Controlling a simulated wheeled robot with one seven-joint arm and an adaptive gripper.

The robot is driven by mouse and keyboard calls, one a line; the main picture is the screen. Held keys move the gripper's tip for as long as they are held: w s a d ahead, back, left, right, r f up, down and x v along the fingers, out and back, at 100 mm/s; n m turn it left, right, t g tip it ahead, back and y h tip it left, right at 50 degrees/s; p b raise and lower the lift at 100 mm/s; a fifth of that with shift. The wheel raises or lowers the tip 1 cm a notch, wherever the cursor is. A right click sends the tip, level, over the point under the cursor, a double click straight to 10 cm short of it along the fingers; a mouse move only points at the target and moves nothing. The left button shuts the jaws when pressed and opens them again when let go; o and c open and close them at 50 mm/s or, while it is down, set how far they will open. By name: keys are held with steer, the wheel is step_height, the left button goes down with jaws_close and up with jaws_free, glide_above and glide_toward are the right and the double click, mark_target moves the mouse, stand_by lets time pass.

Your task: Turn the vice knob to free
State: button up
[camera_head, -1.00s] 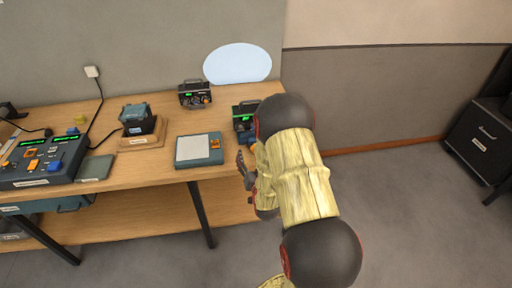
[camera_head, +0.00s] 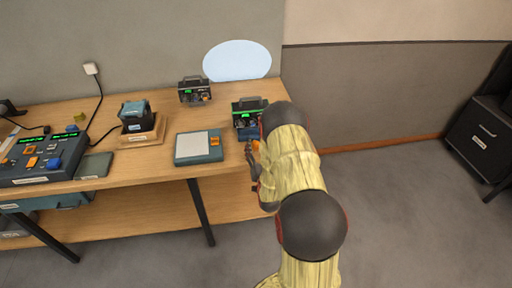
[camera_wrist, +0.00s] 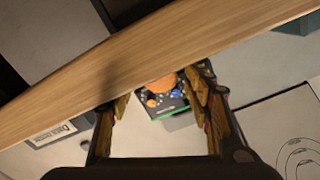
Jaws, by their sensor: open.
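A dark boxy unit (camera_head: 246,107) with a green display stands at the table's right end. Its front is partly hidden by my arm. In the wrist view, a dark panel (camera_wrist: 172,100) with a large orange knob (camera_wrist: 162,84), a smaller orange knob and a blue one shows between the fingers of my gripper (camera_wrist: 158,92). My gripper is open, and the knob looks apart from the fingers. In the head view, my gripper (camera_head: 252,160) is at the table's front edge, just in front of this unit. No label reading "vice" or "free" is legible.
A similar unit (camera_head: 194,91) stands behind to the left. A flat grey-topped box (camera_head: 198,148), a block on a wooden stand (camera_head: 142,137) and a fader console (camera_head: 42,160) occupy the table (camera_head: 150,176). The floor to the right is clear up to a black cabinet (camera_head: 480,140).

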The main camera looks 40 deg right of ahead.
steer(key=shift+x, duration=1.1)
steer(key=shift+c, duration=0.9)
steer(key=c, duration=1)
steer(key=shift+n+b, duration=0.4)
steer(key=shift+b, duration=0.05)
steer(key=n+b, duration=0.1)
steer(key=n, duration=0.1)
steer(key=shift+n+b, duration=0.3)
steer(key=shift+b, duration=0.1)
steer(key=shift+w+a+n+b, duration=0.1)
steer(key=shift+n+b, duration=0.6)
steer(key=shift+n, duration=0.5)
